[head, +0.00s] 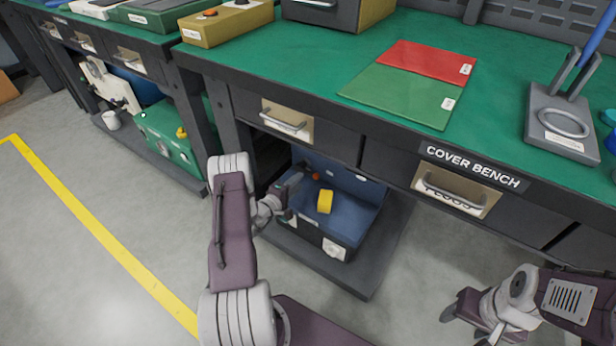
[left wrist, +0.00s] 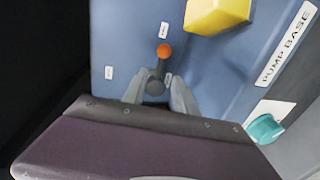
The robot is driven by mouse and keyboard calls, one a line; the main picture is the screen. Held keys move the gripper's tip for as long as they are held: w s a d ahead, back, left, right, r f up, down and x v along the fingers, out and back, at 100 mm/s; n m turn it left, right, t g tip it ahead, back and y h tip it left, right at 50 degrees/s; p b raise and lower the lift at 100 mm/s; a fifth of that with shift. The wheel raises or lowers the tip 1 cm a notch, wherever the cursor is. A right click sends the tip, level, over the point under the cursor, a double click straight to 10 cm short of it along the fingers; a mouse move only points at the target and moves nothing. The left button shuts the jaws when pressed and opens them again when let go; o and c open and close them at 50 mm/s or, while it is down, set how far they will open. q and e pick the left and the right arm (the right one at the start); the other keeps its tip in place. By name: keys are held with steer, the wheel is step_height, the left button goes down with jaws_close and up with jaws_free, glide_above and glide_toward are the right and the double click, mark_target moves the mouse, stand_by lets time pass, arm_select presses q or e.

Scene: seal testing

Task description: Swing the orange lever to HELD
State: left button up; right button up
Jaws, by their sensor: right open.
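The orange lever knob (head: 316,176) shows on the blue pump base (head: 352,205) under the bench in the head view. In the left wrist view the orange knob (left wrist: 163,50) tops a dark stem that leans slightly right of straight up. My left gripper (left wrist: 162,82) has its fingers apart around the lower stem and dark pivot, with a gap on the right side. Contact is not clear. In the head view my left gripper (head: 296,183) reaches in from the left. Small white labels surround the lever; their words are too small to read. My right gripper (head: 462,311) is far away at lower right.
A yellow block (head: 325,201) stands on the pump base beside the lever. A teal knob (left wrist: 265,129) is at right in the left wrist view. The drawer (head: 287,121) and bench top are above; a dark shelf (head: 385,250) lies below.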

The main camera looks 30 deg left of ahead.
arm_select(q)
steer(key=b+x, duration=0.2)
steer(key=x, duration=0.3)
steer(key=shift+w+f+b, duration=0.1)
steer(key=shift+f+b, duration=0.25)
steer(key=shift+b, duration=0.05)
steer(key=shift+w, duration=0.35)
steer(key=shift+w+r, duration=0.15)
steer(key=shift+w, duration=0.1)
steer(key=shift+d, duration=0.1)
jaws_close()
arm_select(e)
step_height(320, 180, down, 4)
steer(key=shift+f, duration=0.1)
